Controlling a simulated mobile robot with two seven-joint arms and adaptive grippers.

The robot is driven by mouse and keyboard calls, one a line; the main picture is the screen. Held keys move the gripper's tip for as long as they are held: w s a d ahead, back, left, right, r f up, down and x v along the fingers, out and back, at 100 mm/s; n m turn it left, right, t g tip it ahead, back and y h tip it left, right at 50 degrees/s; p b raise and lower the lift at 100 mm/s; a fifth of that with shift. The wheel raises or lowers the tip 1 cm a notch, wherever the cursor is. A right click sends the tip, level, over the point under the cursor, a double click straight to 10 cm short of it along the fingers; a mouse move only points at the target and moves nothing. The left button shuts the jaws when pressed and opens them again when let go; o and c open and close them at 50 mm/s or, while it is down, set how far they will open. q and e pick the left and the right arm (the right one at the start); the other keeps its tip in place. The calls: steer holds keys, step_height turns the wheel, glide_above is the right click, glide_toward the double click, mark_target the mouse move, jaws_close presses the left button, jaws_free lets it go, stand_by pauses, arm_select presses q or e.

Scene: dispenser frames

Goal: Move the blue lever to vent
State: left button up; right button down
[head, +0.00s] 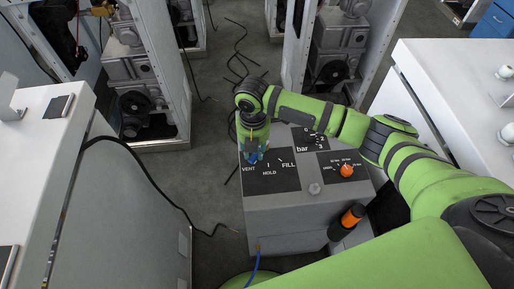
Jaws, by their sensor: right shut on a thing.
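The grey dispenser box (290,212) stands in the middle of the head view. Its black panel (272,184) is marked VENT at the left, HOLD at the middle front and FILL at the right. The blue lever (252,159) shows only in part, just behind the VENT mark. My right gripper (253,155) points down and is shut on the blue lever. My green right arm comes in from the right and hides the rest of it, so the lever's exact angle cannot be told. My left gripper is not in view.
An orange knob (347,171) and a pressure gauge (310,138) are on the box top. An orange-and-black cylinder (347,222) is at its front right. White cabinets (40,150) flank both sides. Black cables (243,50) lie on the floor behind.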

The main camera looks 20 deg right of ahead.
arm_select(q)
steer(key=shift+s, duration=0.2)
arm_select(e)
steer(key=c, duration=0.9)
jaws_free()
steer(key=shift+c, duration=0.2)
step_height(320, 180, up, 12)
steer(key=shift+f, duration=0.1)
